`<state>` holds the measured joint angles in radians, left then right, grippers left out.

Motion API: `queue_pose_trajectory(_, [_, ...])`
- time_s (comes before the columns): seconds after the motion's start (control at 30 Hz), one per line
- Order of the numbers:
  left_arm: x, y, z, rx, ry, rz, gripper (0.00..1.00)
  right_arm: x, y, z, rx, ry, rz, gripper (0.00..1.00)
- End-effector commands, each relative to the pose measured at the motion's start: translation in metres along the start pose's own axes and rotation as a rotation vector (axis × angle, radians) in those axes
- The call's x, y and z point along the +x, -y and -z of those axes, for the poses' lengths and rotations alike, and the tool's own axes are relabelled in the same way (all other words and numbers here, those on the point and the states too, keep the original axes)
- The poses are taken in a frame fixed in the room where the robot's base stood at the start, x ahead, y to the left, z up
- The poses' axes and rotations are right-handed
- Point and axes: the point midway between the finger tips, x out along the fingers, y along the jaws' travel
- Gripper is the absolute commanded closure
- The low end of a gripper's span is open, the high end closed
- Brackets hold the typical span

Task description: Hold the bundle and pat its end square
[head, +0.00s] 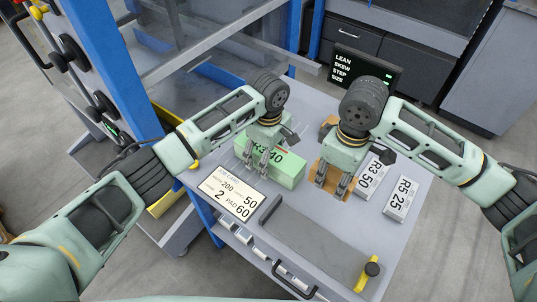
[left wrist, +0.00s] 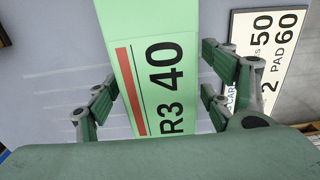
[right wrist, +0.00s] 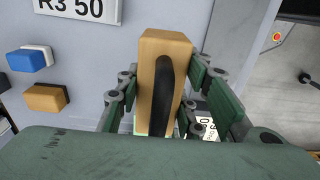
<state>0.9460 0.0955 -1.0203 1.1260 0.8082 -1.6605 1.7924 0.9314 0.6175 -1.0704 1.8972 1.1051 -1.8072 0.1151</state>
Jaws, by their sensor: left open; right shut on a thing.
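A green bundle (head: 288,173) marked "R3 40" lies on the grey table. My left gripper (head: 257,163) is above it; in the left wrist view its open fingers stand on either side of the bundle (left wrist: 150,65), with gaps between fingers and sides. My right gripper (head: 334,188) is to the right of the bundle. It is shut on a tan wooden block (right wrist: 152,75) with a black handle, seen between its fingers in the right wrist view. A green edge shows below the block there; I cannot tell whether they touch.
A job card (head: 232,195) lies in front of the bundle. White slips "R3 50" (head: 371,171) and "R5 25" (head: 401,199) lie at the right. A black display (head: 364,68) stands at the back.

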Motion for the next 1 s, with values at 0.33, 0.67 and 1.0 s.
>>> queue_pose_trajectory(0.33, [-0.02, -0.001, -0.001, 0.001, 0.001, -0.003, 0.25, 0.0, 0.0, 0.0, 0.0, -0.001, 0.0, 1.0])
queue_pose_trajectory(0.67, [-0.089, -0.002, -0.001, 0.002, 0.0, -0.004, 0.25, 0.0, 0.0, 0.0, 0.0, -0.001, 0.0, 1.0])
queue_pose_trajectory(1.0, [-0.12, 0.0, 0.0, 0.0, 0.0, 0.001, 0.25, 0.0, 0.0, 0.0, 0.0, -0.001, -0.001, 1.0])
